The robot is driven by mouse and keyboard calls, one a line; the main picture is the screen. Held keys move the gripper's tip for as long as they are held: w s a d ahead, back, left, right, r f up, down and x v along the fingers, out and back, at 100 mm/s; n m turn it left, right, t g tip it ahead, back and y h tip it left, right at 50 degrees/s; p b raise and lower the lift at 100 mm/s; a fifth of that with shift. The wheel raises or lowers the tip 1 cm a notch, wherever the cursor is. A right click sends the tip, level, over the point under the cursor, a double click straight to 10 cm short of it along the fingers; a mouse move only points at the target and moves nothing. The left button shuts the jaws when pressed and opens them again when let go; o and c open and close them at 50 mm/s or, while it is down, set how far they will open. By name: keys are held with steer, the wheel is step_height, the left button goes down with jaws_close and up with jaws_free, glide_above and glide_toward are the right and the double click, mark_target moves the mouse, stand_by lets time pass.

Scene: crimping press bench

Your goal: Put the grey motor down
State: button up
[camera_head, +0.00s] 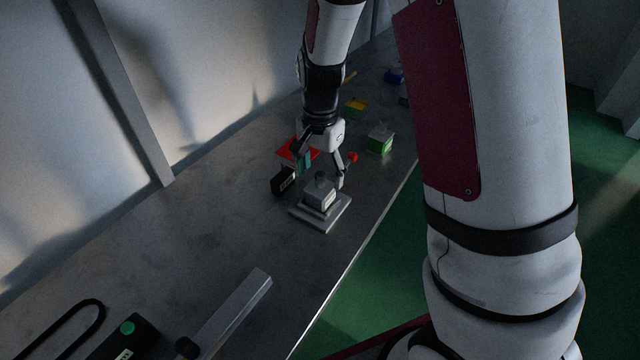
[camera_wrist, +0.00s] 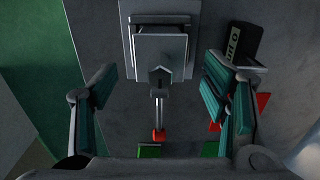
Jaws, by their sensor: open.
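The grey motor (camera_head: 320,193) is a blocky grey piece that sits upright on a flat grey plate (camera_head: 331,222) on the bench. In the wrist view the motor (camera_wrist: 160,50) shows at top centre with the plate (camera_wrist: 126,30) under it. My gripper (camera_head: 320,172) is open just beyond and above the motor. In the wrist view its fingers (camera_wrist: 160,82) are spread wide to the left and right, and neither touches the motor.
A black labelled box (camera_head: 284,181) stands close left of the motor. A red flat piece (camera_head: 288,150) lies behind it. Green (camera_head: 380,141), yellow (camera_head: 355,105) and blue (camera_head: 393,76) pieces stand farther back. A grey bar (camera_head: 235,308) lies in front. The bench between is clear; its edge is at right.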

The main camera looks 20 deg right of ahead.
step_height(320, 180, up, 6)
steer(key=shift+r, duration=0.15)
steer(key=s+r+n+t, duration=0.2)
steer(key=s+r+n, duration=0.3)
steer(key=s+r, duration=0.3)
steer(key=s+r+n+t, duration=0.3)
steer(key=s+r+n, duration=0.2)
steer(key=s, duration=0.8)
step_height(320, 180, up, 3)
steer(key=shift+s+r+n, duration=0.2)
steer(key=shift+n, duration=0.2)
steer(key=shift+d, duration=0.15)
